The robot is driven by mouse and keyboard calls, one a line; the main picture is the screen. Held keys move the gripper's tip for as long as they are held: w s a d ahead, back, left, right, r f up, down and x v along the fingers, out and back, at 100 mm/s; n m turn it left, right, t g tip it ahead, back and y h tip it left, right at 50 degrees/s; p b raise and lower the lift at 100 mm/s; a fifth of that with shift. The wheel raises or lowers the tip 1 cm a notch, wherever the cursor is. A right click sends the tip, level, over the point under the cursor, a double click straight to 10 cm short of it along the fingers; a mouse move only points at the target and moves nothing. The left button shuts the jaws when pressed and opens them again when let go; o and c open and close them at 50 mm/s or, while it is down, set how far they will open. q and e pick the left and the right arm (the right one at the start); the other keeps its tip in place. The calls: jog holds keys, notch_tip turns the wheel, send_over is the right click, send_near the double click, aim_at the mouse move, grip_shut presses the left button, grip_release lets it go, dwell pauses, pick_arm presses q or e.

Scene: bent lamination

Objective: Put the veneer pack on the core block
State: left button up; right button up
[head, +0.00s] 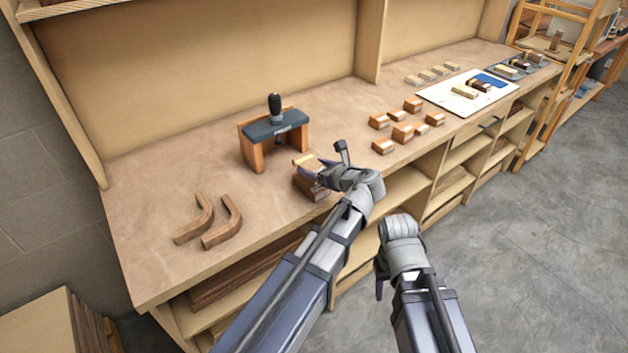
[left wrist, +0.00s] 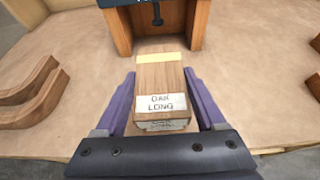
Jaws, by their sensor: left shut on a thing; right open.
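A wooden veneer pack with a pale yellow strip and a white "OAK LONG" label (left wrist: 160,85) sits between the purple fingers of my left gripper (left wrist: 162,92) in the left wrist view. In the head view my left gripper (head: 318,170) is shut on it at the bench's front edge. A darker block (head: 311,188), apparently the core block, shows directly below it; a second label (left wrist: 162,125) peeks out under the first. I cannot tell whether pack and block touch. My right gripper (head: 381,285) is open and empty in front of the bench.
A wooden press with a dark top and black knob (head: 275,122) stands just behind. Two bent wood pieces (head: 205,220) lie at the left. Several small blocks (head: 402,133), a white sheet (head: 440,95) and a dark tray (head: 500,70) lie to the right.

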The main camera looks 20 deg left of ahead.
aim_at(311, 184)
pick_arm(q)
jog(key=shift+f+b, duration=1.5)
jog(key=shift+f, duration=0.2)
jog(key=shift+f, duration=0.15)
jog(key=o, duration=1.4)
